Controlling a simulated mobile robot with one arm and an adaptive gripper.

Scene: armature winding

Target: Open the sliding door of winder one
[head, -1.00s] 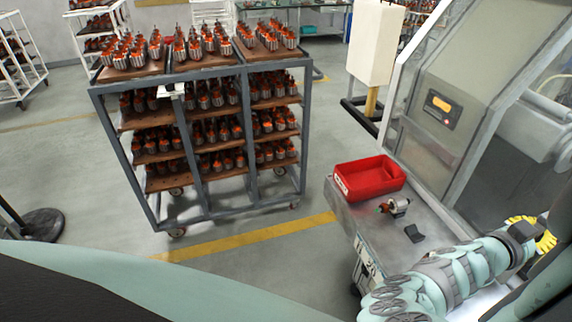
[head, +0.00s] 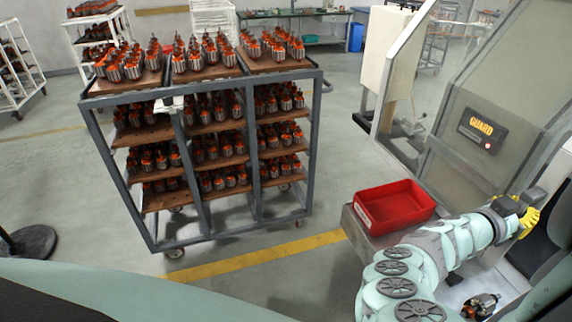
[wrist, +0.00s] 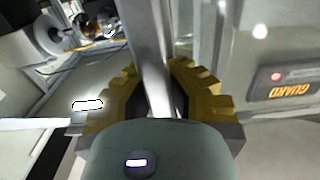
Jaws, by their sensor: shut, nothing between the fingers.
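The winder's grey door panel (head: 455,165), seen at the right of the head view, carries a black GUARD label (head: 482,130), also seen in the wrist view (wrist: 288,87). A gap shows between the panel's left edge and the pale machine frame (head: 392,75). My yellow-fingered gripper (head: 530,219) is at the lower right part of the door. In the wrist view my gripper (wrist: 155,85) is shut. A grey metal upright (wrist: 147,40) runs past its fingers. Whether they touch it cannot be told.
A red bin (head: 395,207) sits on a small metal table left of my arm. An armature (head: 481,305) lies below my arm. A grey rack (head: 215,85) loaded with armatures stands at the left. The floor between rack and table is clear.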

